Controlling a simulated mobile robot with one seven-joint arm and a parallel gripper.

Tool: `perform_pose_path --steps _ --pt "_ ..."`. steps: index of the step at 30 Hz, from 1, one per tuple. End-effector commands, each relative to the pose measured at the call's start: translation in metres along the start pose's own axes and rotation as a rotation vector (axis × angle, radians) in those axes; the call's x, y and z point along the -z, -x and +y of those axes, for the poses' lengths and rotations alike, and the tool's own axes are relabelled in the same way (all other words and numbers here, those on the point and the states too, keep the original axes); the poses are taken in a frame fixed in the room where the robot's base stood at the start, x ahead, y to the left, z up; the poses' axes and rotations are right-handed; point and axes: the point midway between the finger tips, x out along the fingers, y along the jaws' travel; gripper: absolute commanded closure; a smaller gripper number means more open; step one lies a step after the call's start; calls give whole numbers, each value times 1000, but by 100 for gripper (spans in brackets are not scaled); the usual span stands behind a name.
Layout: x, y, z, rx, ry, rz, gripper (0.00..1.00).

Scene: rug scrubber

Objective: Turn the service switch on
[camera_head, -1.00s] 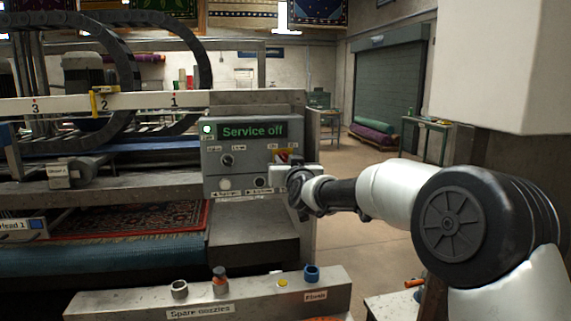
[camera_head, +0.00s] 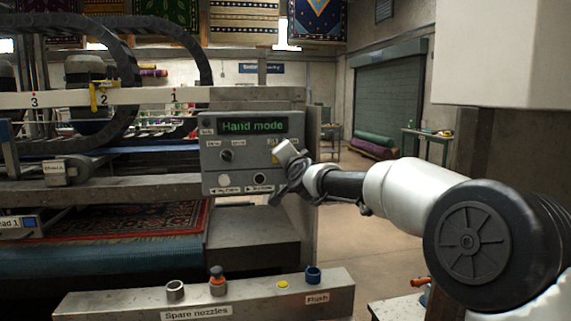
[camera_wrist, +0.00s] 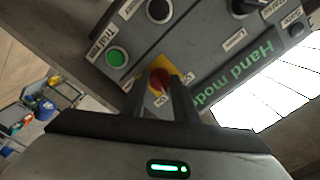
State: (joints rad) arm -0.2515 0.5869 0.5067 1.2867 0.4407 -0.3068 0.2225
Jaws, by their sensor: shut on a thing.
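The control panel (camera_head: 213,160) stands in the middle of the head view, and its display (camera_head: 252,126) reads "Hand mode". In the wrist view, a red switch knob (camera_wrist: 159,77) sits on a yellow plate with small white labels beside it. My gripper (camera_wrist: 164,92) has its two dark fingers closed around this knob. The fingers partly cover the knob and labels. In the head view my gripper (camera_head: 287,158) is at the panel's right edge, tilted, and hides most of the switch.
A green button (camera_wrist: 117,56) labelled "Trial run" and a black button (camera_wrist: 159,10) are close to the switch. A rotary knob (camera_head: 226,156) is on the panel's left. A metal ledge (camera_head: 110,306) with spare nozzles stands in front. Open floor lies right of the machine.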

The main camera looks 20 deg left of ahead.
Motion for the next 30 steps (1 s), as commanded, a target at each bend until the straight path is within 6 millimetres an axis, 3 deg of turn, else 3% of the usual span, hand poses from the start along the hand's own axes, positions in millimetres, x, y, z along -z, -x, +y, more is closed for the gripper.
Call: perform_pose_path --steps 15,30 --pt "0 0 0 0 -389 0 96" --pt "0 0 -1 0 -495 0 95"
